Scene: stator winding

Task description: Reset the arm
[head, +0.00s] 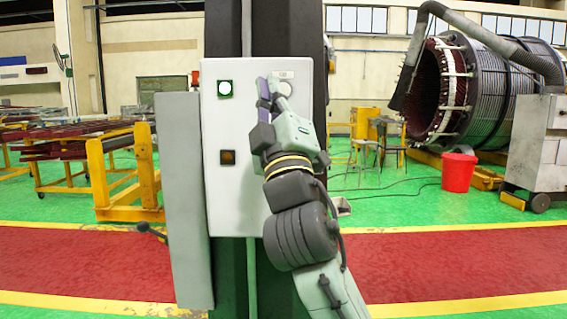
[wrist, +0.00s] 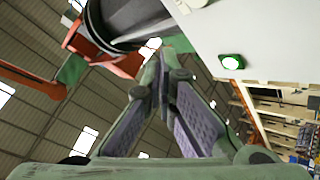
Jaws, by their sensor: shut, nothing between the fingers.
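My gripper (head: 272,90) is raised in front of the upper right part of a white control box (head: 233,190) in the head view. In the wrist view my gripper (wrist: 165,75) has its fingertips together with nothing between them. A lit green button (head: 225,88) is at the upper left of the box, and it also shows in the wrist view (wrist: 232,62). A dark amber button (head: 227,157) sits lower on the box. My gripper and arm hide part of the box's right side. I cannot tell whether the fingertips touch the box.
The box's open grey door (head: 183,200) stands at its left, with a dark handle (head: 150,231). A dark column (head: 290,30) stands behind the box. A yellow frame (head: 125,180) is at left; a red bucket (head: 458,172) and large stator (head: 480,90) are at right. The red floor strip is clear.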

